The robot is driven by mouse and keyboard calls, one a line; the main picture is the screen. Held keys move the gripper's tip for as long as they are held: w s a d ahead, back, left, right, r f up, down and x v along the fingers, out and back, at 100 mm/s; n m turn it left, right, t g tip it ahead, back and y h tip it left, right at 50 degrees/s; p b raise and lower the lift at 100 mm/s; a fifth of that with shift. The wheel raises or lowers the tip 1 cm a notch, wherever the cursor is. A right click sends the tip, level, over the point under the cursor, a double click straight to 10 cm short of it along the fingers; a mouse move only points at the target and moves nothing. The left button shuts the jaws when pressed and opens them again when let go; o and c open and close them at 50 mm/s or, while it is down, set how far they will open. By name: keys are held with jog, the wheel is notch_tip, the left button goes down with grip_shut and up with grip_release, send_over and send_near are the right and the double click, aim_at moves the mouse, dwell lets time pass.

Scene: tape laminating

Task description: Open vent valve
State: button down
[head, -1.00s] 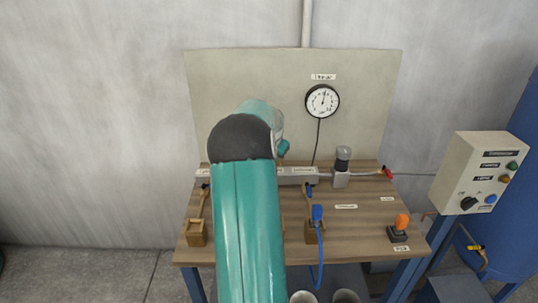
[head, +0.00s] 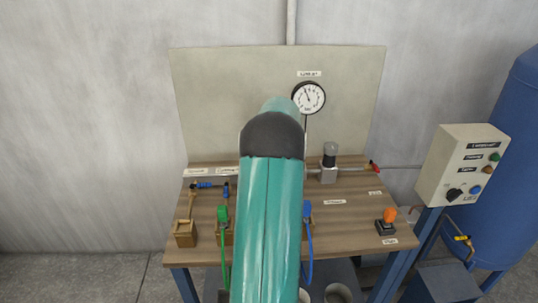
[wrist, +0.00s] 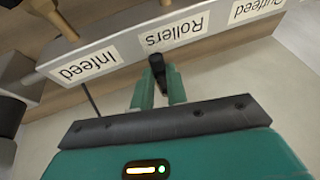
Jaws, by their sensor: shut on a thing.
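My gripper (wrist: 158,88) shows in the wrist view with its two teal fingers shut on a small black part (wrist: 157,66). The part is just below the "Rollers" label (wrist: 177,31) on a grey manifold bar (wrist: 130,55). What the black part belongs to is hard to tell. In the head view my arm hides the gripper and what it holds. A red-handled fitting (head: 374,167) is at the right end of the pipe line. A yellow-handled valve (head: 463,238) is on the blue tank's pipe. No readable label marks either as the vent valve.
A round gauge (head: 308,98) hangs on the back panel (head: 215,110). On the bench (head: 345,220) are a wooden block (head: 185,233), green (head: 222,214) and blue (head: 307,210) plugs with hoses, and an orange-knobbed switch (head: 389,215). A control box (head: 462,165) stands at right.

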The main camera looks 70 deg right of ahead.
jog(key=shift+r, duration=0.1)
jog(key=c, duration=1.4)
grip_release()
jog(key=v, duration=1.3)
jog(key=shift+s+a+r, duration=0.1)
jog(key=shift+s+r, duration=0.05)
jog(key=shift+r, duration=0.15)
